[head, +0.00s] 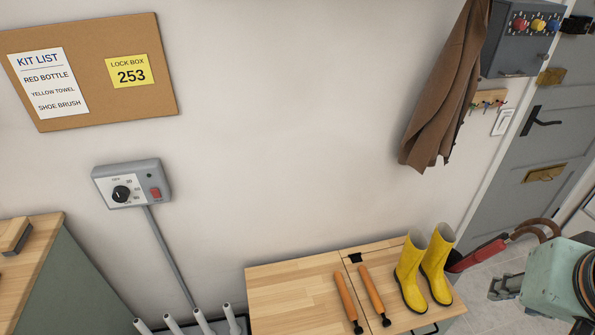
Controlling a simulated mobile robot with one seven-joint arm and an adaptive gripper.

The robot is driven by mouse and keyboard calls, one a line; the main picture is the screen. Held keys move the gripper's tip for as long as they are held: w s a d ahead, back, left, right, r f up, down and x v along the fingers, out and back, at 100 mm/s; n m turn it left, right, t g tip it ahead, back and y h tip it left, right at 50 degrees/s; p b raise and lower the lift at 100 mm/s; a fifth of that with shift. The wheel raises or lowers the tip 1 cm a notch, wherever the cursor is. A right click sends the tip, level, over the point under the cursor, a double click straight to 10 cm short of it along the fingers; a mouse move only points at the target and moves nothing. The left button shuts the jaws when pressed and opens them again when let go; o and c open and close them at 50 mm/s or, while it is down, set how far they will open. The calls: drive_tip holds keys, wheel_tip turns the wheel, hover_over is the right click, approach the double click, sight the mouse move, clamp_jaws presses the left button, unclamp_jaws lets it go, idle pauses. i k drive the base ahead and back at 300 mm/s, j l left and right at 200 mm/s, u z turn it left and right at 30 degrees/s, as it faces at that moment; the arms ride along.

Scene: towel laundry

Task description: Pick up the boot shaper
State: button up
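Two orange-brown rods with black ends lie side by side on the wooden bench top (290,290); they look like the boot shapers. The left rod (347,300) and the right rod (372,292) both lie slanted, black tips toward the front edge. A pair of yellow boots (437,265) stands upright just right of them. My teal arm shows at the lower right. A grey part that looks like my gripper (505,287) sticks out from its left side, right of the bench and apart from the rods. Its fingers are too small to read.
A red tool with a curved brown handle (485,252) is behind the bench's right end. White upright pegs (203,322) stand left of the bench. A brown coat (445,95) hangs above. The bench's left half is bare.

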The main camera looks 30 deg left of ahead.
sight(352, 314)
drive_tip(key=u, duration=2.4)
drive_tip(key=z, duration=1.5)
drive_tip(key=l+u, duration=0.45)
drive_tip(key=l, duration=0.4)
drive_tip(key=i+j, duration=0.1)
drive_tip(key=i, duration=0.35)
